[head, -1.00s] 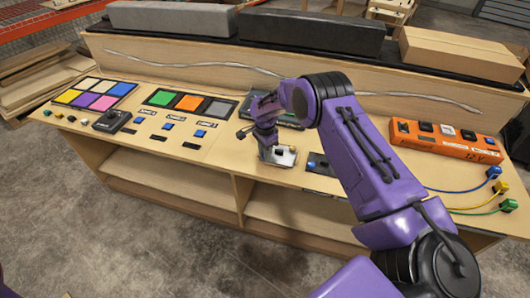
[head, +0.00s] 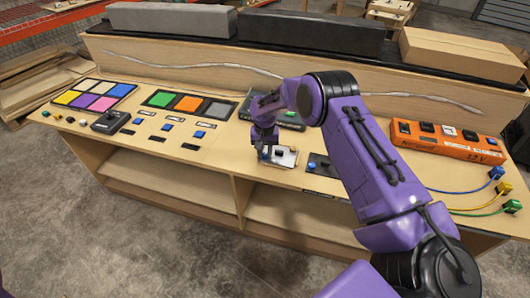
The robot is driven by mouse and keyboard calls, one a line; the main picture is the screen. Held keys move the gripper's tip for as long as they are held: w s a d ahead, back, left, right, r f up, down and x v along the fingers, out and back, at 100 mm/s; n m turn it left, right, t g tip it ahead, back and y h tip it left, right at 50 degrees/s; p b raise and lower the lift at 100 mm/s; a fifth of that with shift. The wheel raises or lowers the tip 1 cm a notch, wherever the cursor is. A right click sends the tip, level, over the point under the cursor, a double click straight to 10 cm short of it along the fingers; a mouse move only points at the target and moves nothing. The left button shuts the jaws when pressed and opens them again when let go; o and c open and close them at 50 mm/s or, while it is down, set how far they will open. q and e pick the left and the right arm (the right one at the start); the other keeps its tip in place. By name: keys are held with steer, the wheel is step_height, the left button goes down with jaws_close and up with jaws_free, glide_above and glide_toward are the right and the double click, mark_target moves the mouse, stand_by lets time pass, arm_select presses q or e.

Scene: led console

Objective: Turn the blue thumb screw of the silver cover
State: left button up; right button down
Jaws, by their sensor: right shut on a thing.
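The silver cover (head: 286,157) lies on the console table, right of centre, with a small dark knob on it. My right gripper (head: 264,148) points down at the left end of the cover. It is shut at the place of the blue thumb screw, which is hidden by the fingers and too small to make out. My left gripper is not in view.
A dark plate (head: 321,165) with a small blue part sits just right of the cover. An orange power strip (head: 445,142) and coloured cables lie farther right. Colour panels (head: 188,103) and small switches fill the left. A dark box (head: 290,119) stands behind my gripper.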

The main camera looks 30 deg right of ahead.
steer(key=n, duration=0.4)
steer(key=shift+s+f+n, duration=0.1)
steer(key=shift+f+n, duration=0.05)
steer(key=shift+n, duration=0.15)
steer(key=n+b, duration=0.1)
steer(key=n, duration=0.3)
steer(key=shift+s+f+n, duration=0.1)
steer(key=shift+n, duration=0.2)
steer(key=n, duration=0.5)
steer(key=shift+b, duration=0.4)
steer(key=shift+n, duration=1.8)
steer(key=c, duration=1.1)
jaws_free()
steer(key=shift+o, duration=1.1)
